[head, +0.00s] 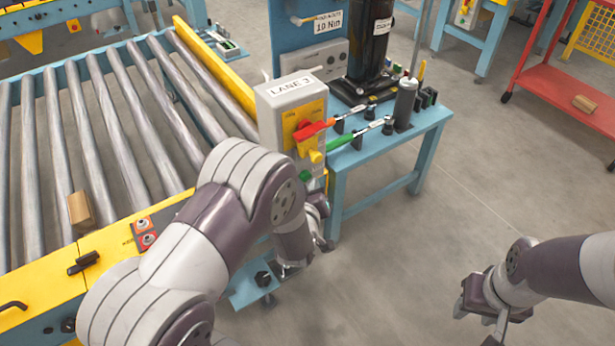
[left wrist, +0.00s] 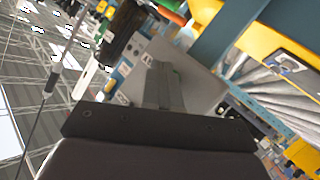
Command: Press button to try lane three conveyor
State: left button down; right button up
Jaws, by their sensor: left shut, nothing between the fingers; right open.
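The grey control box (head: 290,90) labelled LANE 3 stands at the conveyor's right end. Its yellow front plate carries a red switch handle (head: 312,129) and a yellow knob (head: 315,156). A small green part (head: 305,176) shows low on the box, mostly hidden by my left arm; I cannot tell for sure that it is a button. My left gripper (head: 319,203) is just below and right of the box front, partly hidden by its wrist. In the left wrist view its fingers (left wrist: 163,85) are together and empty. My right gripper (head: 482,312) is open over bare floor.
A red cart (head: 560,90) is far right.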

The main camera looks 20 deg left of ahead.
pick_arm(q)
jog(key=shift+s+d, duration=0.35)
jog(key=shift+d, duration=0.05)
jog(key=shift+d, duration=0.1)
jog(key=shift+s+d+p, duration=0.55)
jog(key=shift+s+d, duration=1)
jog(key=shift+d, duration=0.3)
